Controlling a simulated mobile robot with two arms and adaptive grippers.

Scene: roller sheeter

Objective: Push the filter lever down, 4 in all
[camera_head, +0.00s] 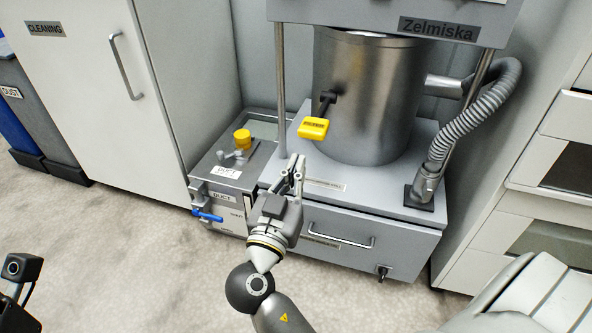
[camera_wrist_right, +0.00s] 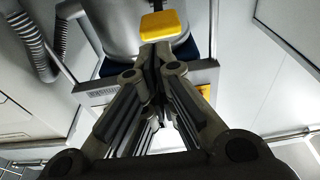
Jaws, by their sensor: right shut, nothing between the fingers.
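The filter lever is a short dark arm with a yellow handle (camera_head: 313,128) on the front of the metal drum (camera_head: 366,95). In the head view the handle sticks out to the lower left. In the right wrist view the yellow handle (camera_wrist_right: 163,25) lies just beyond the fingertips. My right gripper (camera_head: 295,163) is shut and empty, below and slightly left of the handle, with a gap between them in the head view. I cannot tell whether they touch in the wrist view. My left gripper is not in view; a dark part of mine shows at the lower left.
A grey duct box (camera_head: 226,168) with a yellow knob (camera_head: 242,138) and a blue valve handle (camera_head: 208,215) stands left of the drum's base cabinet (camera_head: 390,248). A ribbed hose (camera_head: 468,117) runs down on the right. White cabinets flank both sides; the floor in front is clear.

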